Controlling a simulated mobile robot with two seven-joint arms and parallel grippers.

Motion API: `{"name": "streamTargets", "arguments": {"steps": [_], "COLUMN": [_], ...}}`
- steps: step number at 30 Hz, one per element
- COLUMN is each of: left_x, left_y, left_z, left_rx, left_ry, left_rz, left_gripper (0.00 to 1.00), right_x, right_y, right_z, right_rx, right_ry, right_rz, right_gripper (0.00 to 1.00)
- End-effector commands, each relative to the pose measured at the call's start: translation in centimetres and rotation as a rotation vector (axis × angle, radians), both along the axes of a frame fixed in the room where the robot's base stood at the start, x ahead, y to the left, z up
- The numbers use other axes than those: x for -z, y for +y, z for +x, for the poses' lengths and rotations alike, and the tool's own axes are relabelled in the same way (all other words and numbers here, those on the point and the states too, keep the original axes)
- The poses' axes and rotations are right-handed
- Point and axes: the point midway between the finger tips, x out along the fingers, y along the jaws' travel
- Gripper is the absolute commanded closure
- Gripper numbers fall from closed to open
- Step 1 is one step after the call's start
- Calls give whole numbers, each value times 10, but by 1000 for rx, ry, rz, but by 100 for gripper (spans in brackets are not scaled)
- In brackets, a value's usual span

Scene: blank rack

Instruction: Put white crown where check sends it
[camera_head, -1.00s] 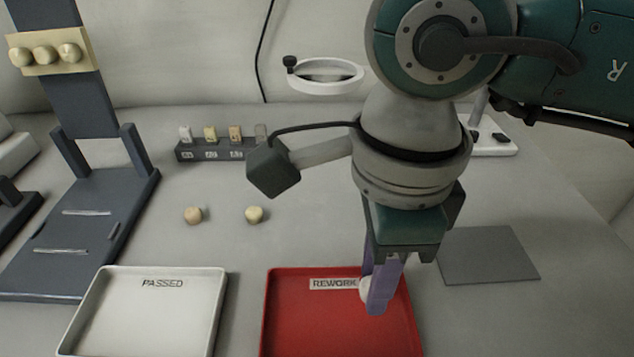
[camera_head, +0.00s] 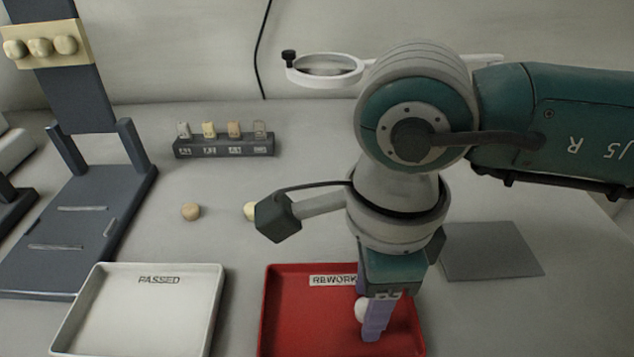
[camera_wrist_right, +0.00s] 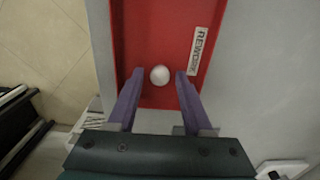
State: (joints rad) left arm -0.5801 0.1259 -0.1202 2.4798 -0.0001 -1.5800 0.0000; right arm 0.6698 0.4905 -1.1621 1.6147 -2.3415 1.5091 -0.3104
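The white crown (camera_head: 361,309) is inside the red REWORK tray (camera_head: 285,333), partly hidden by my right gripper (camera_head: 374,335) in the head view. In the right wrist view the white crown (camera_wrist_right: 160,75) lies between the two purple fingertips, with a gap on each side. The right gripper (camera_wrist_right: 160,76) is open around it, pointing down into the red tray (camera_wrist_right: 160,25). Whether the crown touches the tray floor is hard to tell. The white PASSED tray (camera_head: 140,315) stands to the left and is empty. My left gripper is not in view.
A tan crown (camera_head: 191,211) and a cream crown (camera_head: 250,211) lie on the table behind the trays. A dark shade rack (camera_head: 225,147), a ring magnifier (camera_head: 325,69), a dark stand (camera_head: 75,215) with three crowns, and a grey mat (camera_head: 492,251) are around.

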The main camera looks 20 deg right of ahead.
Motion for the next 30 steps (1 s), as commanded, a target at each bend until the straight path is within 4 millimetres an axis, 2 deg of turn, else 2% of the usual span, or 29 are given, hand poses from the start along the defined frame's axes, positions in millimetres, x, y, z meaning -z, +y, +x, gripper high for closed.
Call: {"name": "streamTargets", "arguments": {"steps": [2,9,13,24,30], "left_x": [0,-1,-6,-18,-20], "left_y": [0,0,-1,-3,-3], "left_z": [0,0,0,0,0], "left_rx": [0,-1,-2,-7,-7], "left_ry": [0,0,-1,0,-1], "left_rz": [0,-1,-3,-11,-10], "left_gripper": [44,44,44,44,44], "right_x": [0,-1,-11,-90,-117], "right_y": [0,0,0,0,0], "right_z": [0,0,1,1,1], "right_rx": [0,0,-1,-1,0], "right_ry": [0,0,-1,-4,-2], "right_rz": [0,0,1,1,-1], "right_gripper": [40,40,40,40,40]}}
